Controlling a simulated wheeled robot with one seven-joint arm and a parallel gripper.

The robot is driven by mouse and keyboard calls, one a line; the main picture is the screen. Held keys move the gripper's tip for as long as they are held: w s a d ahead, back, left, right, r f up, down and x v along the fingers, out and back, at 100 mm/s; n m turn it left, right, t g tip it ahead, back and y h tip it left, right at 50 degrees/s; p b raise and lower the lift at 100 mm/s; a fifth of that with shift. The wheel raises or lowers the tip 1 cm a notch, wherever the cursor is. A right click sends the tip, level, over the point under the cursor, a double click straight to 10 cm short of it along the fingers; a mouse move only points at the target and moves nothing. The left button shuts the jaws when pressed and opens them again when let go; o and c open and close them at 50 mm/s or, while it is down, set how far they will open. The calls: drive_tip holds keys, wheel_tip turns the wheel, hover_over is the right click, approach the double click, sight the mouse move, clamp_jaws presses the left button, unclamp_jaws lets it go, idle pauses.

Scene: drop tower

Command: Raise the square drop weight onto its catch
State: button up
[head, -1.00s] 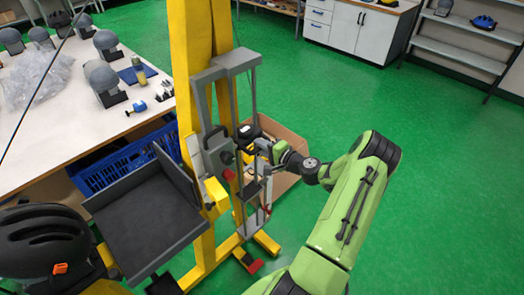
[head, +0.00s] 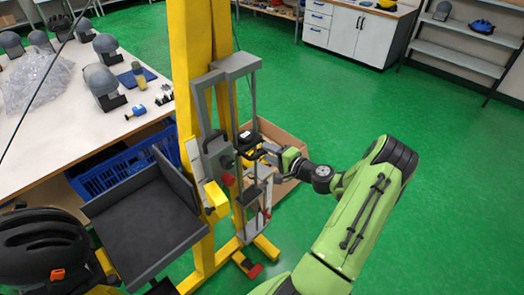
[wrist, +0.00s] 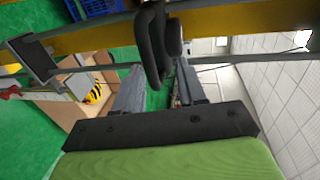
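I cannot make out the catch.
A dark plate (wrist: 32,57) is lower on the frame. A cardboard box (head: 285,138) stands behind; a yellow-black striped thing (wrist: 95,93) shows there. Floor at right is clear.

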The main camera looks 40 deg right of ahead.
drive_tip(key=v, duration=1.2)
drive_tip(key=shift+b, duration=0.45)
drive_tip(key=shift+a+f, duration=0.15)
drive_tip(key=w+a+r+n+g+y, duration=0.25)
drive_tip(key=a+n+g, duration=0.3)
drive_tip(key=a, duration=0.55)
drive_tip(key=w+a+r+n+g+y, duration=0.1)
drive_tip(key=w+a+r+n+g, duration=0.3)
drive_tip(key=a+n, duration=0.55)
drive_tip(key=s+a+r+n+h, duration=0.1)
drive_tip(key=s+a+r, duration=0.3)
drive_tip(key=s, duration=0.4)
drive_tip(key=s+a+r+n+h, duration=0.1)
drive_tip(key=s+a+r+h, duration=0.2)
drive_tip(key=s+a+r, duration=0.2)
drive_tip(key=s+a, duration=0.2)
drive_tip(key=s, duration=0.1)
drive_tip(key=shift+a+n, duration=0.3)
